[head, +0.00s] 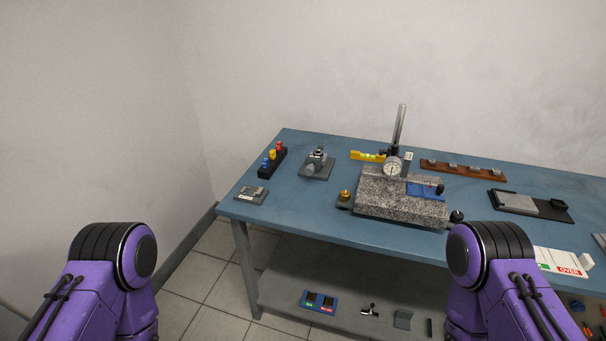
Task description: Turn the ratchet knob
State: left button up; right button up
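A granite block (394,204) stands near the front of the blue table, with a dial gauge (392,167) on a post above it. A small brass knob (344,194) sits at the block's left side. A black round knob (456,216) shows at its right front corner, and a small dark knob (440,189) sits at the right end of a blue piece on top. I cannot tell from this view which of these is the ratchet knob. My purple arms show at the lower left and lower right, apart from the table items; neither gripper is in view.
The blue table (285,215) also holds a rack of coloured pegs (272,161), a grey fixture (317,164), a yellow level (367,156), a wooden strip (463,171) and a white card (557,262). Small items lie on the lower shelf (275,291). The table's front left is mostly clear.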

aim_at(309, 169)
jog(key=i, duration=0.6)
jog(key=z, duration=3.45)
jog(key=k, duration=0.15)
jog(key=u, duration=2.35)
